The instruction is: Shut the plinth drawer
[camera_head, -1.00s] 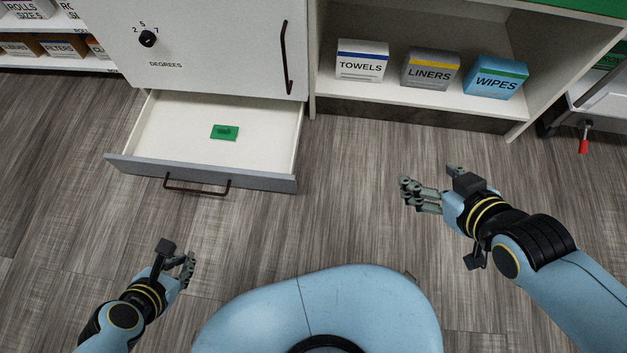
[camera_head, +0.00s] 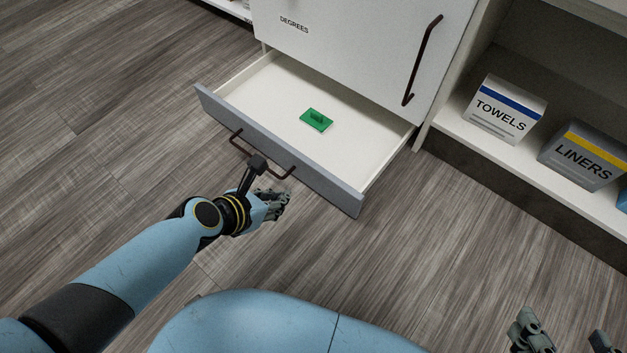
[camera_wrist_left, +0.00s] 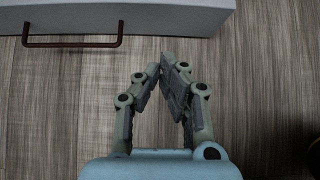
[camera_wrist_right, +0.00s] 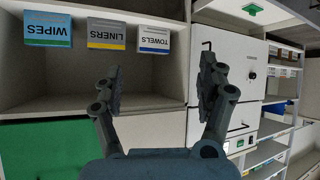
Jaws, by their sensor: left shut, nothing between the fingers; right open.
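The plinth drawer (camera_head: 285,150) is pulled out at floor level below a white cabinet. Its grey front carries a dark bar handle, and a green flat item (camera_head: 316,120) lies inside on the white bottom. My left gripper (camera_head: 283,199) is shut and empty, low in front of the drawer near the handle. In the left wrist view the drawer front (camera_wrist_left: 180,14) and its handle (camera_wrist_left: 72,43) lie ahead of the fingers (camera_wrist_left: 160,66), with a gap of floor between. My right gripper (camera_head: 565,330) is open and empty at the lower right, far from the drawer; its fingers (camera_wrist_right: 160,78) show apart.
A white cabinet door (camera_head: 360,40) with a long dark handle stands above the drawer. An open shelf to the right holds boxes marked TOWELS (camera_head: 503,108) and LINERS (camera_head: 588,155). The wood-look floor (camera_head: 100,120) left of the drawer is clear.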

